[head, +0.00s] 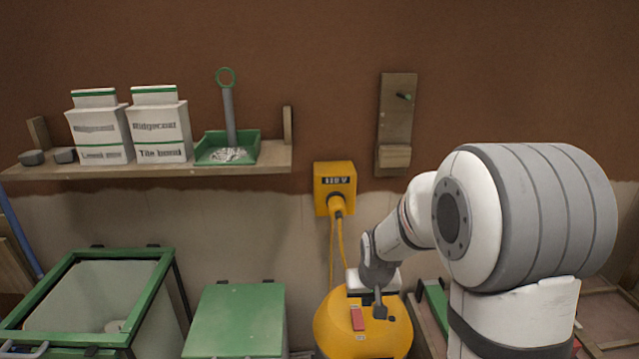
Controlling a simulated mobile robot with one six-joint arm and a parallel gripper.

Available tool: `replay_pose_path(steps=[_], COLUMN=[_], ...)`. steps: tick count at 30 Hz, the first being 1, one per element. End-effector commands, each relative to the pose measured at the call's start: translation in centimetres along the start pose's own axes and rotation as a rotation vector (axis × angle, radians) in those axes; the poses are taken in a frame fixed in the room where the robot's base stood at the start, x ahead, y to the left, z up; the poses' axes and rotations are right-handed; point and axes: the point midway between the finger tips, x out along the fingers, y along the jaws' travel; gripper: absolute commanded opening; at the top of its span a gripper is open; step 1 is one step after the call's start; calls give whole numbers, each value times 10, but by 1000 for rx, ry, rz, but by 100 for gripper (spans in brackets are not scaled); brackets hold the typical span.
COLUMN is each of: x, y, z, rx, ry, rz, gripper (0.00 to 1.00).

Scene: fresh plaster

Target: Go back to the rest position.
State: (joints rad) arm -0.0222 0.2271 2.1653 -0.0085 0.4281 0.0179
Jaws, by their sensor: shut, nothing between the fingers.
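My arm stands at the right of the head view, bent forward and down toward the yellow machine. My gripper (379,304) is shut and empty. It points down at the top of the rounded yellow machine (335,330), close beside a red switch (357,318). I cannot tell whether the fingertips touch the machine. A yellow cable runs from the machine up to a plug in the yellow wall socket box (335,181).
A wooden shelf (250,157) on the left holds two white bags (158,130) and a green tray (250,150) with a grey-handled tool. Below stand a green-framed bin (155,300) and a green lidded box (238,318). A wooden board (397,110) with a peg hangs on the wall.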

Motion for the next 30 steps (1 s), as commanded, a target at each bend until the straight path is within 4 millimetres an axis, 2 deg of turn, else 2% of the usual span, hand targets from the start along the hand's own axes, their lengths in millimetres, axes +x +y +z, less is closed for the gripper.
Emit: replay_pose_path(steps=[1,6,12,18,21,24,30], x=[-31,-122,-221,-305,-333,-351,-360], y=[1,4,7,9,9,8,8], z=[-2,14,45,82,98,110,121], rx=[1,3,5,6,7,7,7], ry=[4,-14,-41,-69,-82,-91,-100], rz=[0,2,4,5,5,5,5], gripper=[0,0,0,0,0,0,0])
